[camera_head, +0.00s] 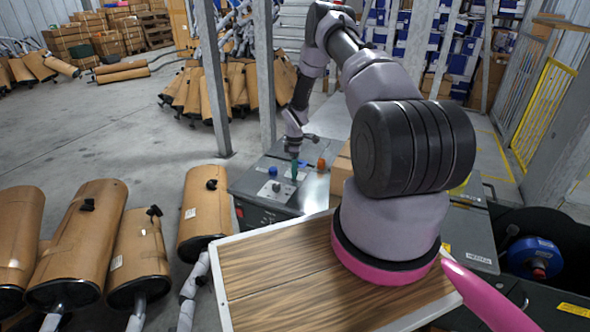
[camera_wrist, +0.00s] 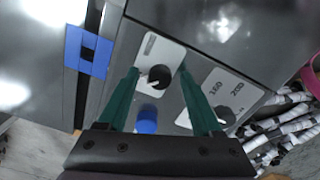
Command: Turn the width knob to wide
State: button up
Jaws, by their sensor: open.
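A grey machine (camera_head: 262,188) carries a control panel with several knobs on its top. In the wrist view, a black knob (camera_wrist: 160,77) sits on a white plate (camera_wrist: 150,51) whose print I cannot read. My gripper (camera_wrist: 160,71) has green fingers spread apart, one on each side of this knob; contact cannot be told. A second black knob (camera_wrist: 224,114) sits on a plate marked 160 and 200, right of the fingers. A blue knob (camera_wrist: 147,120) lies between the fingers, nearer the palm. In the head view, my gripper (camera_head: 294,177) points down at the panel. Which knob is the width knob is unclear.
An orange knob (camera_head: 321,164) stands at the panel's right. A blue square piece (camera_wrist: 88,52) lies left of the fingers. Brown mufflers (camera_head: 92,238) stand left of a wood-topped table (camera_head: 270,270). Open concrete floor (camera_head: 110,130) lies beyond.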

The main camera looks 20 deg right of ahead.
grip_shut()
jog(key=shift+m, duration=0.4)
jog(key=m, duration=0.3)
jog(key=shift+m, duration=0.3)
jog(key=m, duration=0.4)
jog(key=shift+m, duration=0.3)
jog(key=m, duration=0.8)
jog(key=shift+m, duration=0.3)
jog(key=shift+a+m, duration=0.1)
jog(key=shift+m, duration=0.2)
